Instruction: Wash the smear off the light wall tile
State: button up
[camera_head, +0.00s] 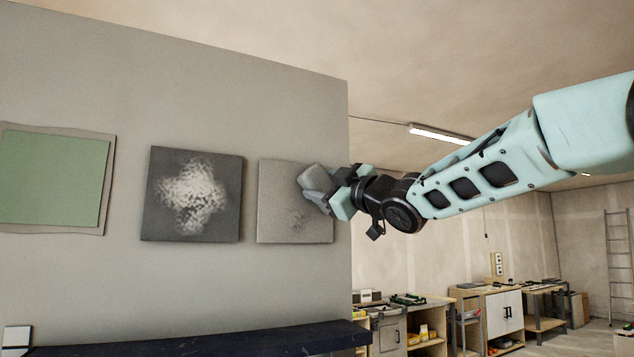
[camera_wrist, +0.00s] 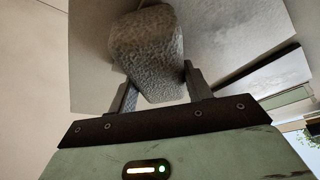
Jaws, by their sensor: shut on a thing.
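The light wall tile (camera_head: 280,215) hangs at the right end of the grey wall, with a faint grey smear (camera_head: 298,220) on its lower right part. My gripper (camera_head: 328,195) is at the tile's upper right, shut on a grey rough-textured sponge-like block (camera_head: 313,177). In the wrist view the block (camera_wrist: 148,52) sits between the two fingers of my gripper (camera_wrist: 158,85), with the light tile (camera_wrist: 90,60) behind it. The block looks close against the tile; I cannot tell whether it touches. Part of the tile's right side is hidden by the block and gripper.
A dark tile (camera_head: 165,215) with a pale cross-shaped patch hangs to the left. A green panel (camera_head: 52,180) is at far left. A dark ledge (camera_head: 210,345) runs below the tiles. Workbenches (camera_head: 485,315) and a ladder (camera_head: 618,260) stand far off right.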

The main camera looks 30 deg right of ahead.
jog(key=shift+d, duration=0.85)
jog(key=shift+s+b, duration=0.4)
jog(key=shift+s, duration=2.6)
jog(key=shift+s+r+p, duration=0.1)
jog(key=shift+r+p, duration=0.1)
jog(key=shift+p, duration=0.4)
jog(key=s+p, duration=0.2)
jog(key=p, duration=0.5)
jog(key=shift+s+f, duration=0.1)
jog(key=shift+s, duration=0.3)
